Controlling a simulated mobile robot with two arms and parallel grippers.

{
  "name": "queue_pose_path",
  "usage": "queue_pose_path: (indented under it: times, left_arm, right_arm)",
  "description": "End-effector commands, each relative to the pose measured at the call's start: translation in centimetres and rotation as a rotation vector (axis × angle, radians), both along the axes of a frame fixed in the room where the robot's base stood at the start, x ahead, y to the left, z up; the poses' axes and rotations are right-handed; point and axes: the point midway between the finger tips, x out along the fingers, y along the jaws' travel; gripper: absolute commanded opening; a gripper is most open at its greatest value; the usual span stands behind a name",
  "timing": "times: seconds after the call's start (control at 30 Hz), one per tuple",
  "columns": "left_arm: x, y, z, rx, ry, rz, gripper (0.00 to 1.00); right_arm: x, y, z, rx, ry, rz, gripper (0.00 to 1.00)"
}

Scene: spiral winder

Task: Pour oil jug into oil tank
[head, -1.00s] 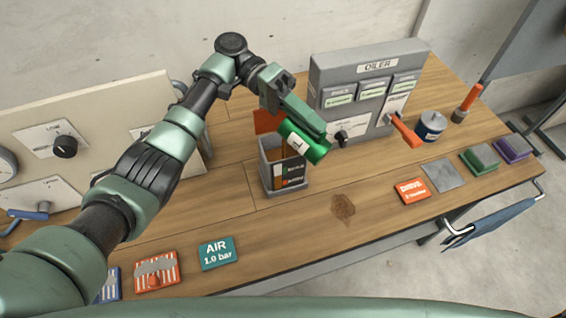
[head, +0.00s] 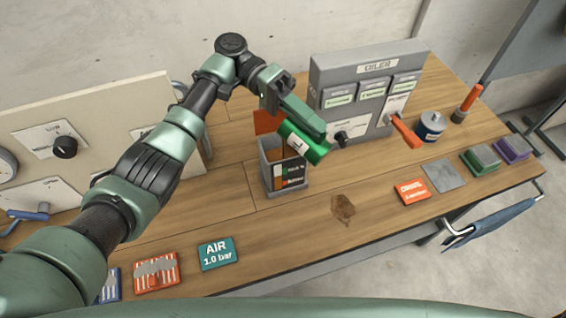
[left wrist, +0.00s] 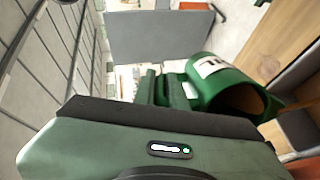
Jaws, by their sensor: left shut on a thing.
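The green oil jug (head: 309,148) has a white label and is tilted over the grey oil tank (head: 271,179). It also shows in the left wrist view (left wrist: 205,67), with its dark open mouth towards the lower right. My left gripper (head: 303,121) is shut on the jug and holds it above the tank's right side. The tank is an open-topped box with a dark front panel and an orange flap (head: 267,121) at its back. The jug partly covers the tank's opening. I cannot make out any oil stream. My right gripper is not in view.
The grey oiler panel (head: 320,75) stands behind the jug, with an orange lever (head: 405,132). A blue-and-white can (head: 431,127) is to its right. A brown stain (head: 343,208) marks the wooden bench. The AIR sign (head: 217,253) lies at the front; bench around the stain is clear.

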Motion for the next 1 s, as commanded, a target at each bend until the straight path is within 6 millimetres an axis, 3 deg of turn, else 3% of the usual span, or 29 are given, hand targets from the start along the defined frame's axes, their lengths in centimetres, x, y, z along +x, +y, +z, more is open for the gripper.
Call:
queue_pose_path:
  times: [0.53,1.0]
  left_arm:
    - [0.5,0.5,-0.5,-0.054,0.048,0.001,0.0]
    - [0.5,0.6,-0.4,-0.059,0.055,0.0,0.0]
  right_arm:
    - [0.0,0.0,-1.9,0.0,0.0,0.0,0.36]
    - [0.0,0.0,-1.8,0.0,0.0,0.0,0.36]
